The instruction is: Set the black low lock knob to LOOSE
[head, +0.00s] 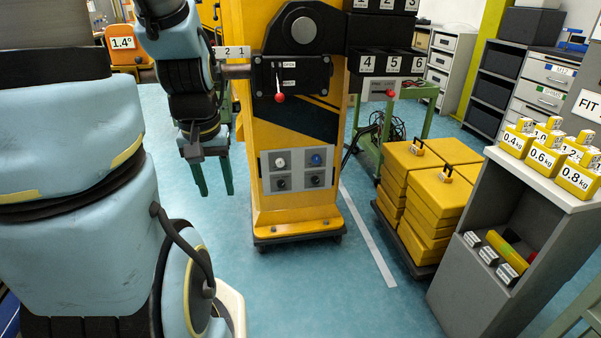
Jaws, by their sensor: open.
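A grey panel (298,184) sits low on the front of the yellow column. It carries a white knob (280,162) at upper left and a blue knob (315,160) at upper right. Two dark knobs are in the lower row, one at left (282,184) and one at right (316,181). Their labels and settings are too small to read, so I cannot tell which is the low lock knob. My gripper (213,190) points down with green fingers, open and empty. It hangs left of the panel in the picture and appears apart from it.
A black box with a red-tipped lever (279,97) is above the panel. Yellow cases (411,170) stand on a dolly to the right. A grey stand (470,285) with yellow weights (548,160) is at far right. The blue floor before the column is clear.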

